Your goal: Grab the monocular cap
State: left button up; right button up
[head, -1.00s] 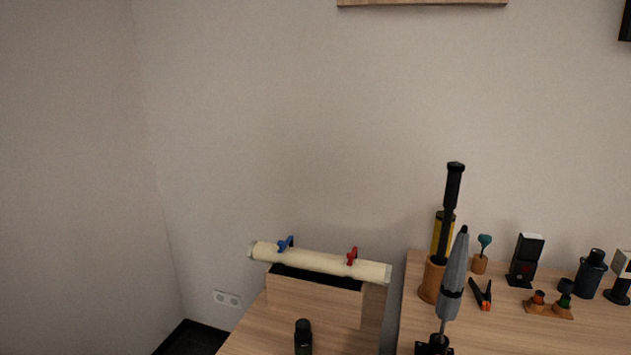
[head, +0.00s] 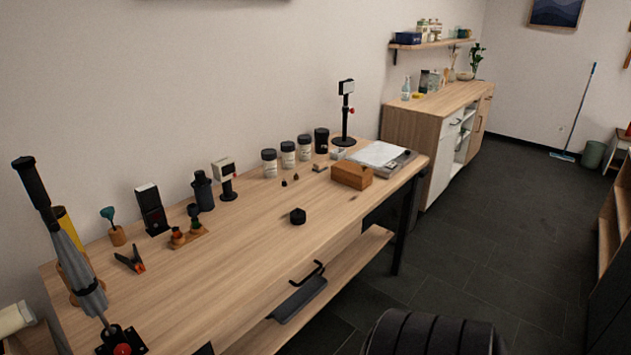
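A small black round piece that looks like the monocular cap (head: 298,216) lies alone on the wooden table (head: 240,265), near the middle of its front half. A dark cylinder that may be the monocular (head: 203,192) stands upright toward the back of the table. Whether its end is capped is too small to tell.
An orange-tipped clamp (head: 131,262) and a small wooden stand (head: 188,236) lie nearby. A wooden box (head: 351,176) and several jars stand farther right. The table around the cap is clear.

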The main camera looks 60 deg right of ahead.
aim_at(298, 217)
jog(key=z, duration=1.8)
jog(key=i+u, duration=0.1)
jog(key=i, duration=0.05)
